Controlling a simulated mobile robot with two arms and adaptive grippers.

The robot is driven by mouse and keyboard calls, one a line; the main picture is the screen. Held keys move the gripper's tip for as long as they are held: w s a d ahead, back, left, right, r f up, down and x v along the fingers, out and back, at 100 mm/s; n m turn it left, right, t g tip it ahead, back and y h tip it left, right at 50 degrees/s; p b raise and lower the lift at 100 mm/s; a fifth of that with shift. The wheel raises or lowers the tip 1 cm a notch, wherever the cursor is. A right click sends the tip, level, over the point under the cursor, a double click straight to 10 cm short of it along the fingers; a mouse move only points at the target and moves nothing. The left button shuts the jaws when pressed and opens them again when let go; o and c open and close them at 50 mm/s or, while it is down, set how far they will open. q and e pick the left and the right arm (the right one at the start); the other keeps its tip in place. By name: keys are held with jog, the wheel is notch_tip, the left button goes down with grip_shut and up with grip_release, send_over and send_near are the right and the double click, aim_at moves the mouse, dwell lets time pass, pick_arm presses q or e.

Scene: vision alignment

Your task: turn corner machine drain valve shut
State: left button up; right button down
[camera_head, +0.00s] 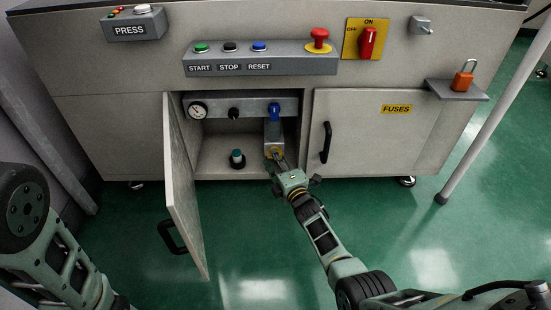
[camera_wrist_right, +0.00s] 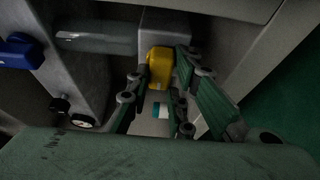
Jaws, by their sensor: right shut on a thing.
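A yellow valve handle (camera_head: 269,153) sits low at the end of a grey box-like fitting (camera_head: 274,133) inside the open cabinet of the machine. It also shows in the right wrist view (camera_wrist_right: 160,64). My right gripper (camera_head: 276,160) reaches into the cabinet and is shut on the yellow handle, with a finger on either side of it in the wrist view (camera_wrist_right: 160,85). The fingers partly hide the handle, so its exact angle is hard to tell. My left arm shows at the lower left of the head view, but its gripper is out of frame.
A blue handle (camera_head: 274,111), black knob (camera_head: 234,113) and gauge (camera_head: 197,111) are above. A teal-topped part (camera_head: 237,157) stands on the cabinet floor. The open door (camera_head: 184,190) is left of my right arm; the closed FUSES door (camera_head: 365,140) is right. Green floor is clear in front.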

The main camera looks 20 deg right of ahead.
dwell(0.4)
jog(key=c, duration=1.6)
grip_release()
jog(key=shift+o, duration=0.2)
